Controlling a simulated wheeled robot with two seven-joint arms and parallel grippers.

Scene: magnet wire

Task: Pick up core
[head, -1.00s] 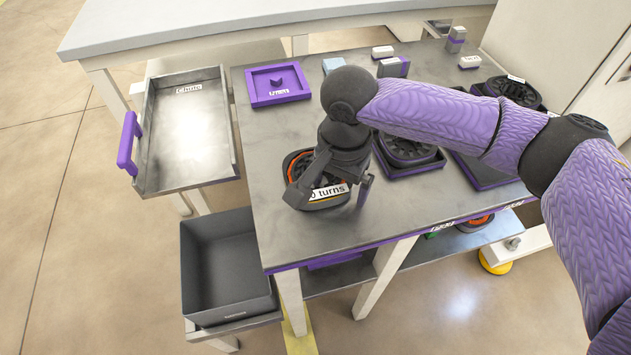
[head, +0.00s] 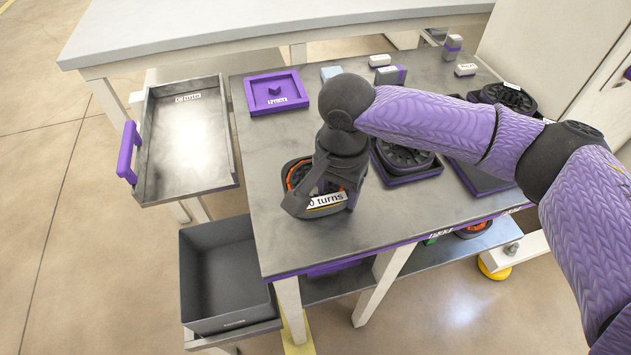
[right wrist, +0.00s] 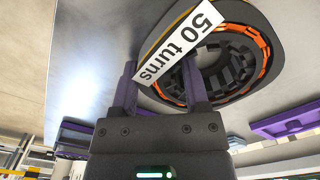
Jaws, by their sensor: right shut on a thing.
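The core is a dark ring with an orange winding and a "50 turns" label. In the head view the core (head: 295,172) is at the front middle of the metal table, mostly hidden by my right gripper (head: 328,200). In the right wrist view the core (right wrist: 262,62) shows its toothed dark inside, orange ring and white label. The right gripper's two fingers (right wrist: 162,85) straddle the core's near wall and label, shut on it. I cannot tell whether the core touches the table. My left gripper is not in view.
A purple square tray (head: 257,102) lies at the back left of the table. Another dark core (head: 410,158) sits on a purple base to the right. A grey tray (head: 150,172) with a purple handle and a dark bin (head: 200,290) stand left. Small blocks (head: 390,76) are at the back.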

